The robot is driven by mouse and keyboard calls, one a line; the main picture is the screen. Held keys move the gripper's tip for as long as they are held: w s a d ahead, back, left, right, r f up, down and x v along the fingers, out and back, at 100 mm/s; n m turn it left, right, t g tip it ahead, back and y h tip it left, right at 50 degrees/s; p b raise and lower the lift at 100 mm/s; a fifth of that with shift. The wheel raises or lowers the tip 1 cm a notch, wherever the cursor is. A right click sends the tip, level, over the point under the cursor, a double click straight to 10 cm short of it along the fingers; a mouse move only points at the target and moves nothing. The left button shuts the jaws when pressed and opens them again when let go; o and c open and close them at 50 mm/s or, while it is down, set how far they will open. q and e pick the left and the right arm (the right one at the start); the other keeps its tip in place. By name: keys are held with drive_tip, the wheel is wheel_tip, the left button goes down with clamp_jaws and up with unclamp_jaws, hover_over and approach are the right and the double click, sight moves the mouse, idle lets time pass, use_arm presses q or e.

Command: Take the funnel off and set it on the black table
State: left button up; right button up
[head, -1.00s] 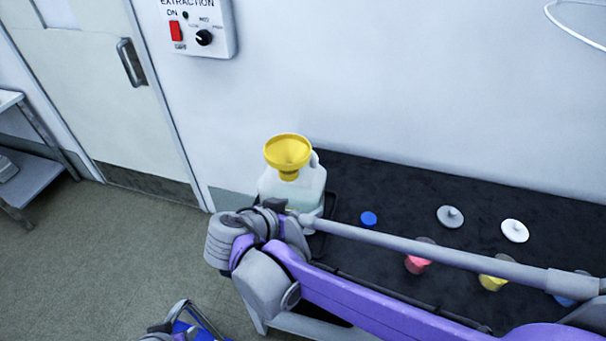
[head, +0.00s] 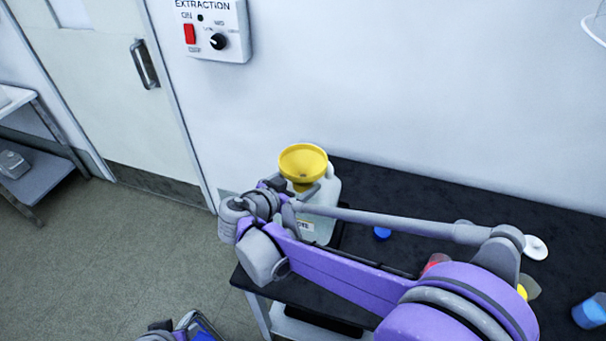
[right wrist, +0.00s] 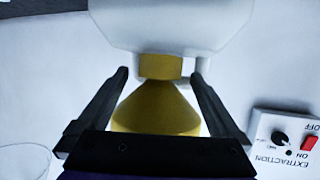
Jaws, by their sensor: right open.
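The yellow funnel (head: 303,162) sits upright in the mouth of a whitish jug (head: 326,195) on the black table (head: 400,181). In the right wrist view the picture is upside down: the jug (right wrist: 172,25) is at the top and the funnel (right wrist: 156,108) hangs below it. My right gripper (right wrist: 158,73) is open, with one finger on each side of the funnel near its neck. The fingers look apart from it. In the head view my right arm hides the jug's lower left side. A grey and blue part at the bottom edge may be my left gripper (head: 198,327); its jaws are unclear.
A blue cap (head: 382,233), a white lid (head: 536,247), and red (head: 436,261), yellow (head: 524,289) and blue (head: 590,311) items are on the table. The strip along the wall is clear. A control box (head: 212,30) hangs on the wall.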

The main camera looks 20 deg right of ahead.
sight(299, 169)
drive_tip(key=shift+w+d+f, duration=0.2)
drive_tip(key=shift+w+d, duration=0.1)
drive_tip(key=shift+d, duration=0.05)
drive_tip(key=shift+c, duration=0.2)
drive_tip(key=c, duration=1.4)
drive_tip(key=shift+r, duration=0.15)
drive_tip(key=shift+c, duration=0.2)
wheel_tip(299, 169, up, 9)
drive_tip(key=shift+r+p, duration=0.2)
drive_tip(key=shift+p, duration=0.3)
drive_tip(key=shift+r, duration=0.6)
drive_tip(key=shift+r+p, duration=1.1)
drive_tip(key=shift+r, duration=0.05)
use_arm(q)
drive_tip(key=r, duration=0.1)
drive_tip(key=w+r, duration=0.1)
drive_tip(key=r, duration=0.2)
drive_tip(key=shift+w+r, duration=0.3)
drive_tip(key=shift+w, duration=0.1)
